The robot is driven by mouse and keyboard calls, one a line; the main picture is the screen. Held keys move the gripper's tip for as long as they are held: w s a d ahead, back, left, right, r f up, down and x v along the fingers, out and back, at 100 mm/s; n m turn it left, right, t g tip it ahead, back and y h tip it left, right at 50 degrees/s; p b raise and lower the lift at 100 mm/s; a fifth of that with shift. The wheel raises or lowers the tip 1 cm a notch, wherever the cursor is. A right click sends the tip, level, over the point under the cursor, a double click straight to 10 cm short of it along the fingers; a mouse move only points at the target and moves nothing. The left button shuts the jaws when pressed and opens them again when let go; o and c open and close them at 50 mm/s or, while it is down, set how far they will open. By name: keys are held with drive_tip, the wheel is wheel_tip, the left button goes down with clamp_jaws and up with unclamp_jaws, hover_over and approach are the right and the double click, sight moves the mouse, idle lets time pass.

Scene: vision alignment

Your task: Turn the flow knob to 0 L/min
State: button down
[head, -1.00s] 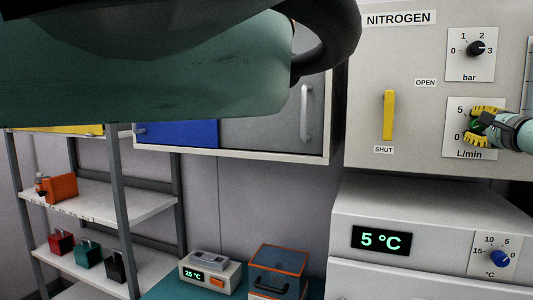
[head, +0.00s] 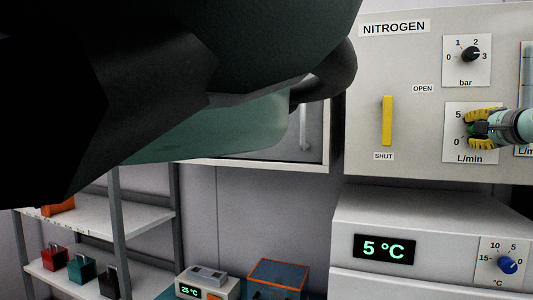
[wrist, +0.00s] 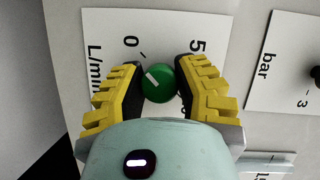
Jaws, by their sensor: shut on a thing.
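The green flow knob (wrist: 158,83) sits on the white L/min plate (wrist: 103,20), between 0 and 5 marks. In the wrist view its white line points up and left, toward the 0 side; whether it lines up exactly with the 0 tick I cannot tell. My gripper (wrist: 158,80) has its yellow-and-black fingers on both sides of the knob, shut on it. In the head view my gripper (head: 484,129) covers most of the knob and part of the plate's scale.
The bar knob (head: 470,54) is just above the flow plate, and a yellow OPEN/SHUT handle (head: 387,121) stands upright to the left. Below is a white unit with a 5 °C display (head: 385,249) and blue knob (head: 508,265). My own arm blocks the upper left.

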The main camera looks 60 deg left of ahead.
drive_tip(key=shift+f, duration=0.1)
drive_tip(key=c, duration=0.6)
unclamp_jaws()
drive_tip(key=shift+v, duration=6)
drive_tip(key=shift+w, duration=0.1)
